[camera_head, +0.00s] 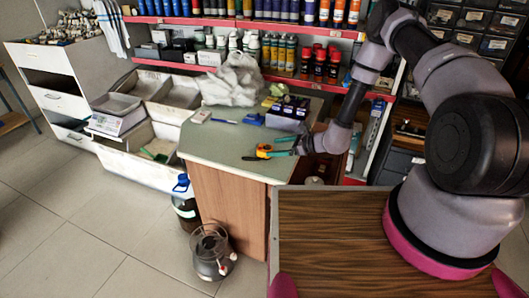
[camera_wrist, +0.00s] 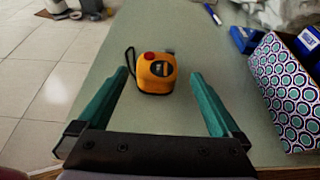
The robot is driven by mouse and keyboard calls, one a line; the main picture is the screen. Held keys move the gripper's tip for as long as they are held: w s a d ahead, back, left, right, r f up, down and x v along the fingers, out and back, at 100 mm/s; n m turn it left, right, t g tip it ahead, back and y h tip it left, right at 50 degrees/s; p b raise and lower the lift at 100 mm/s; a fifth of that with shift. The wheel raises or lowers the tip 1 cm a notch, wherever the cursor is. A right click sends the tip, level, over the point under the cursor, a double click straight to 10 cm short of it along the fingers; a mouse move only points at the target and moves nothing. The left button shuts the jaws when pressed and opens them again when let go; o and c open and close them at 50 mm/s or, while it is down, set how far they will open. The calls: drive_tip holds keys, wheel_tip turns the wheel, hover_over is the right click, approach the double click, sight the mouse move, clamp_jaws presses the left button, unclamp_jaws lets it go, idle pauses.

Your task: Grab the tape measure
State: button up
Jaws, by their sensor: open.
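The tape measure (camera_wrist: 157,78) is yellow-orange with a red button and a black strap. It lies on the green counter top (camera_wrist: 110,150), between and a little beyond the two teal fingers of my gripper (camera_wrist: 160,82) in the wrist view. The fingers are spread wide, with a gap to the tape measure on each side. In the head view the tape measure (camera_head: 264,151) shows on the counter near its front part, partly overlapped by my gripper (camera_head: 272,148), which reaches in from the right.
A patterned box (camera_wrist: 285,95) stands to the right of the fingers. A blue stapler-like item (camera_wrist: 243,39) and a marker (camera_wrist: 212,14) lie farther back. A crumpled grey bag (camera_head: 233,80) sits at the counter's back. Shelves of bottles stand behind. The counter left of the tape measure is clear.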

sight(268, 148)
drive_tip(key=x, duration=0.5)
drive_tip(key=shift+s+a+f, duration=0.1)
drive_tip(key=shift+a+f, duration=0.05)
drive_tip(key=shift+a, duration=0.1)
clamp_jaws()
